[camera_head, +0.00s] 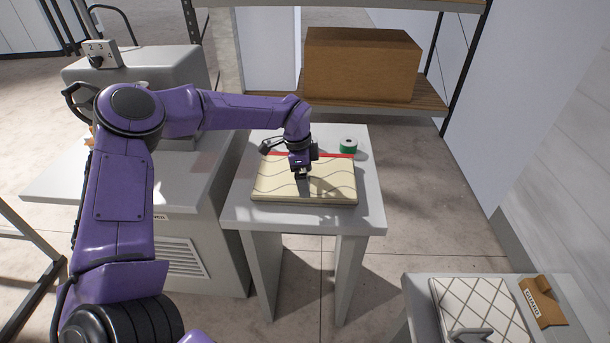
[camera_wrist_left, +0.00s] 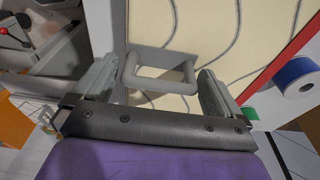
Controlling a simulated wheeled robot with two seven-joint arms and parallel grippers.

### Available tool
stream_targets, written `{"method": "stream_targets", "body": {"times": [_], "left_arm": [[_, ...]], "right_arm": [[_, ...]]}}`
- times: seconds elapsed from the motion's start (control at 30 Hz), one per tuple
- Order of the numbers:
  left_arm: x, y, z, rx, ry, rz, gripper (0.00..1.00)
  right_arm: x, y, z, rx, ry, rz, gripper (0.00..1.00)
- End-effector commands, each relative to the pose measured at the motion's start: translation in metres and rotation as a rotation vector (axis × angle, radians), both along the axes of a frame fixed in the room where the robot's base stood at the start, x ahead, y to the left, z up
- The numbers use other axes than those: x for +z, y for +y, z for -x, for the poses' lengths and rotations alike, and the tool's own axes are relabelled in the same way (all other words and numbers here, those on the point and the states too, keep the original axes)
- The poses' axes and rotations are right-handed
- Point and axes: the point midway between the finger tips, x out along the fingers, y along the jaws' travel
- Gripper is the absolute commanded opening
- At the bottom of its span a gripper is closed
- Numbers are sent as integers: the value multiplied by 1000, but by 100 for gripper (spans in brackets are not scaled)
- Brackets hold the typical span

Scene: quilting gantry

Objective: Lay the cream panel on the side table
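The cream panel (camera_head: 330,185), with wavy dark lines and a red strip along its far edge, lies flat on the small grey side table (camera_head: 366,217). It also fills the upper part of the left wrist view (camera_wrist_left: 200,25). My left gripper (camera_head: 302,173) is over the middle of the panel. In the left wrist view, its fingers (camera_wrist_left: 158,88) stand apart on either side of the panel's grey handle (camera_wrist_left: 160,72), with gaps visible on both sides. My right gripper is not in view.
A green spool (camera_head: 348,146) stands behind the panel's right corner; a blue spool (camera_wrist_left: 298,76) shows in the left wrist view. A grey machine (camera_head: 180,225) is left. A cardboard box (camera_head: 360,65) sits on the shelf. A white diamond-patterned panel (camera_head: 478,305) lies at lower right.

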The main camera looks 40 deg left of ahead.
Motion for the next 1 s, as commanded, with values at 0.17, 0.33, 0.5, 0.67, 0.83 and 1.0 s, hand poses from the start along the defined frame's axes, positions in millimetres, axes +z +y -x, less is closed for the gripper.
{"method": "stream_targets", "body": {"times": [0.17,0.33,0.5,0.67,0.83,1.0], "left_arm": [[2,0,0,0,-1,-1,100],[25,3,1,2,-5,1,100],[69,10,4,2,-7,-1,100],[103,14,7,2,-4,-1,100],[118,16,9,0,-1,-1,100],[120,16,9,-1,0,0,100]], "right_arm": [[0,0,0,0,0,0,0],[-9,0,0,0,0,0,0],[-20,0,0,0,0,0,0],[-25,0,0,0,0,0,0],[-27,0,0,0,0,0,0],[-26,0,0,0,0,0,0]]}}
